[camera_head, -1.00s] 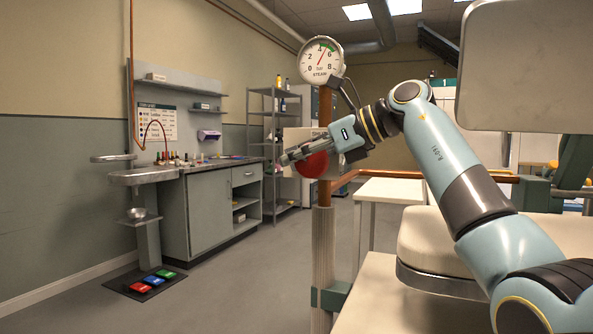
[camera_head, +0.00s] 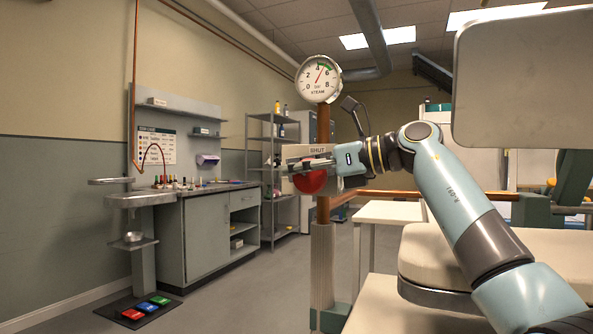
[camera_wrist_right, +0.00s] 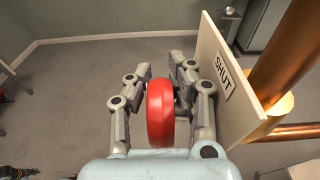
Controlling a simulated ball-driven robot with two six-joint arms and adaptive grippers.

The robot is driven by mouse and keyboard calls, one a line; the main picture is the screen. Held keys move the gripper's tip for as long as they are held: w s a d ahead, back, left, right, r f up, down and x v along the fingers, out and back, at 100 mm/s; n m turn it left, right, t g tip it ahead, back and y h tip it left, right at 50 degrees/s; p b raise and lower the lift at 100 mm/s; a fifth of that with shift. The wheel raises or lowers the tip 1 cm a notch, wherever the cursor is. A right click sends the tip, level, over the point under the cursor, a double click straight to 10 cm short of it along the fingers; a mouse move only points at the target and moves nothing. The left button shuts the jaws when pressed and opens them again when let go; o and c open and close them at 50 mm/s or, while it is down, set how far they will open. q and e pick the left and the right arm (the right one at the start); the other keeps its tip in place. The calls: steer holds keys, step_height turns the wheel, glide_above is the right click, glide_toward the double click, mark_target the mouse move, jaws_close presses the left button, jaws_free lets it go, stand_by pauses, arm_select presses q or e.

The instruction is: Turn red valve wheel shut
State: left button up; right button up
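The red valve wheel (camera_head: 311,181) is on the copper pipe below the steam gauge (camera_head: 319,79). A pale plate marked SHUT (camera_head: 318,150) is beside it. My right gripper (camera_head: 296,167) is at the wheel and partly covers it. In the right wrist view, the wheel (camera_wrist_right: 160,112) is edge-on between the two fingers of the right gripper (camera_wrist_right: 161,70). The fingers are apart, with a visible gap on the left side of the wheel; contact on the right is hard to tell. The SHUT plate (camera_wrist_right: 228,82) is close to the right finger. My left gripper is not in view.
The vertical copper pipe (camera_head: 323,205) runs below the wheel. A white table (camera_head: 390,212) and a padded cream surface (camera_head: 500,250) are at right. A grey workbench (camera_head: 207,225) and shelves (camera_head: 280,180) are farther back. The floor at centre-left is clear.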

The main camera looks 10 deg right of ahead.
steer(key=o, duration=0.4)
steer(key=shift+o, duration=0.2)
steer(key=v, duration=1.2)
